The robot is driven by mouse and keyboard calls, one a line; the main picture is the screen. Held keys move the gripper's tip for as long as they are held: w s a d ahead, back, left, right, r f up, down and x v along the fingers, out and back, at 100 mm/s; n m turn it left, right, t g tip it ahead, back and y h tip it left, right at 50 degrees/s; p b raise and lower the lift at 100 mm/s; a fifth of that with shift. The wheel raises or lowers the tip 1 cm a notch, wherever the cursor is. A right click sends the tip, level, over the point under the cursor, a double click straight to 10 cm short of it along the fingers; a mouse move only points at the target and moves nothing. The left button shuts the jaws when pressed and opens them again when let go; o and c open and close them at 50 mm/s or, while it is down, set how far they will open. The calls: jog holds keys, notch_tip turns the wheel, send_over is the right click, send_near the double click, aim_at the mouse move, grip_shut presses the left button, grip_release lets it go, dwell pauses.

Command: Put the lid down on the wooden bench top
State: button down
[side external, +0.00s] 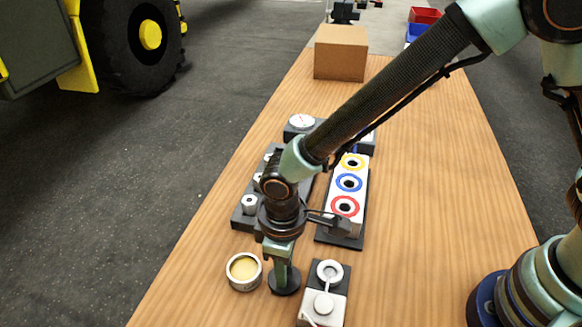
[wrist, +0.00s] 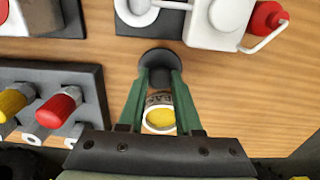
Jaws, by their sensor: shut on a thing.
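The lid (side external: 284,283) is a dark round disc at the tips of my gripper (side external: 283,265). In the wrist view, the green fingers of my gripper (wrist: 160,78) are shut on the middle of the lid (wrist: 160,57), whose rim shows beyond them. The lid is flat and low over the wooden bench top (side external: 440,190). I cannot tell whether it touches the wood. An open round tin (side external: 243,271) with yellow contents stands just left of the lid. The tin also shows between the fingers in the wrist view (wrist: 160,115).
A white fixture on a dark base (side external: 325,294) stands close right of the lid. Behind are a panel with coloured rings (side external: 348,183) and a dark rack (side external: 245,212) of pegs. A cardboard box (side external: 340,53) stands far back. The bench's right side is clear.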

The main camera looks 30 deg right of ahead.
jog(key=c, duration=0.5)
grip_release()
jog(key=shift+f, duration=0.1)
jog(key=shift+r, duration=4.05)
jog(key=shift+w+d+r, duration=0.1)
jog(key=w+d+r+m+t+y, duration=0.1)
jog(key=w+d+r+m, duration=0.1)
jog(key=d+r, duration=0.4)
jog(key=w+d+r+m+t, duration=0.2)
jog(key=d+r, duration=0.2)
jog(key=d, duration=0.5)
jog(key=s+d+r+m+t, duration=0.1)
jog(key=d, duration=0.3)
jog(key=s+d+r+m, duration=0.2)
jog(key=d, duration=0.3)
jog(key=s+d+r+m+t+h, duration=0.1)
jog(key=d+m, duration=0.1)
jog(key=d, duration=0.3)
jog(key=shift+s+d+r+t, duration=0.2)
jog(key=shift+s+r+t, duration=0.1)
jog(key=shift+r, duration=0.1)
